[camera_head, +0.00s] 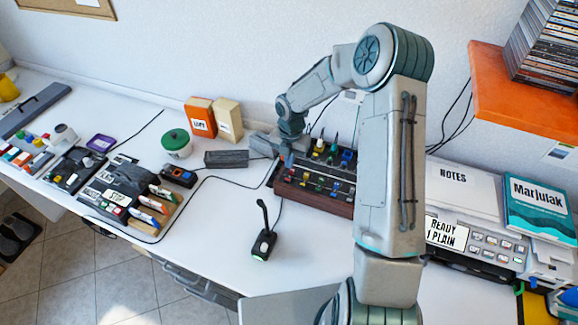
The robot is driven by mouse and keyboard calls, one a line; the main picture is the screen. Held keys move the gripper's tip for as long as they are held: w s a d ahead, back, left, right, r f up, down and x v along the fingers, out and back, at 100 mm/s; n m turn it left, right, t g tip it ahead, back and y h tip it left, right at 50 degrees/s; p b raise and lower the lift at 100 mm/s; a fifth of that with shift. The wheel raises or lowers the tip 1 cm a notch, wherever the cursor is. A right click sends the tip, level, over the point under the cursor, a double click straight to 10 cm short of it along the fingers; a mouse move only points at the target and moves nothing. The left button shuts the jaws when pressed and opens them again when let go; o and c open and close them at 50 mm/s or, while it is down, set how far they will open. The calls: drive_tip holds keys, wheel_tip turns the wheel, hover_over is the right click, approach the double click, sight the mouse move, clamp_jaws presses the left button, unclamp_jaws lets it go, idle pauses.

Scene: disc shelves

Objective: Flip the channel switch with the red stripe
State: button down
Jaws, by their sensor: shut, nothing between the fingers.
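The dark channel box (338,192) with a wooden front edge stands on the white desk, at the middle of the view. Several small coloured switches or knobs, yellow, blue, red and green, rise from its sloped top. They are too small to tell which one bears a red stripe. My gripper (285,160) is at the left end of the box, low over its upper left part. It is shut with nothing held. I cannot tell whether it touches the box. My forearm stands in front of the box's right end and hides part of it.
A small black microphone (264,240) stands in front of the box. A green-lidded pot (177,143), an orange box (201,117) and a cream box (228,120) stand behind left. A printer (475,245) is at right, below an orange shelf (500,100).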

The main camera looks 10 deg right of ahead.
wheel_tip(320, 180, up, 9)
drive_tip(key=b, duration=0.1)
drive_tip(key=shift+w+f, duration=0.2)
drive_tip(key=shift+w, duration=0.1)
drive_tip(key=shift+d, duration=0.1)
drive_tip(key=s+d+r+m+t+h, duration=0.2)
drive_tip(key=s+d+r+m, duration=0.1)
drive_tip(key=s+r+m, duration=1.1)
drive_tip(key=s+d+r+m+t+y, duration=0.1)
drive_tip(key=s+r+m+t, duration=0.1)
drive_tip(key=s+m, duration=1.2)
drive_tip(key=shift+s+d+r+m+y, duration=0.2)
drive_tip(key=shift+r+m+y, duration=0.15)
drive_tip(key=shift+m, duration=0.55)
